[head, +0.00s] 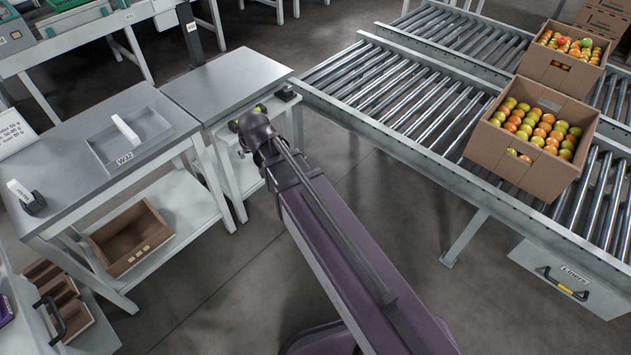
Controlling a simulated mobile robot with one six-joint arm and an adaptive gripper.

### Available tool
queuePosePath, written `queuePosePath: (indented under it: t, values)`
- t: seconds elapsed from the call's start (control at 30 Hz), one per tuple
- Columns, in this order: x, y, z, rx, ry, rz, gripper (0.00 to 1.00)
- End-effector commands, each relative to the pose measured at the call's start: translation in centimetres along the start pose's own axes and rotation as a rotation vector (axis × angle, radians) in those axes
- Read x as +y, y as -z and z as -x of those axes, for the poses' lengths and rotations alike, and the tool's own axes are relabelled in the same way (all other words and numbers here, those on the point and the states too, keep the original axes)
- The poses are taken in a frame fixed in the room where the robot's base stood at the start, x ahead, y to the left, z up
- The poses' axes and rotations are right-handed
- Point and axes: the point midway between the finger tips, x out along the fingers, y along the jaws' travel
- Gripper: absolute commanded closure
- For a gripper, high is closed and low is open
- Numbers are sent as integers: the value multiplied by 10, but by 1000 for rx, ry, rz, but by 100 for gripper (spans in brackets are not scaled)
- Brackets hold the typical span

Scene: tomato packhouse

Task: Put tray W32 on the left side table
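A shallow grey tray (164,119) with a white bar-shaped handle across it lies on a grey-topped table (64,163) at the left. A small label on its near edge appears to read W32. To its right stands another grey-topped table (222,82), its top bare at the middle. My arm reaches from the bottom of the view toward the near right edge of this right-hand table. The end of my arm, with my gripper (250,122), is right of the tray and apart from it. The fingers cannot be made out, so their opening cannot be told.
Cardboard boxes of tomatoes (511,155) stand on the roller conveyor (405,100) at right. A white-and-black device (30,199) stands on the left table, with an open brown box (128,237) on its lower shelf. A dark post (190,35) rises behind. Floor between is clear.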

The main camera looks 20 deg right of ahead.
Motion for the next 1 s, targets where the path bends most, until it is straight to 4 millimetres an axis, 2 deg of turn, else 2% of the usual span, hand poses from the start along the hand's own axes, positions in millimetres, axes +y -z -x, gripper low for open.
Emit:
queuePosePath:
  t: [0.03, 0.2, 0.4, 0.5, 0.6, 1.0]
  values:
    - [20, -22, 6, -54, -13, -26, 38]
    - [70, -84, 26, -244, -39, -107, 38]
    - [104, -140, 50, -418, -46, -184, 38]
    - [112, -155, 57, -468, -45, -205, 38]
    - [116, -162, 61, -493, -43, -216, 38]
    - [116, -163, 62, -498, -43, -217, 38]
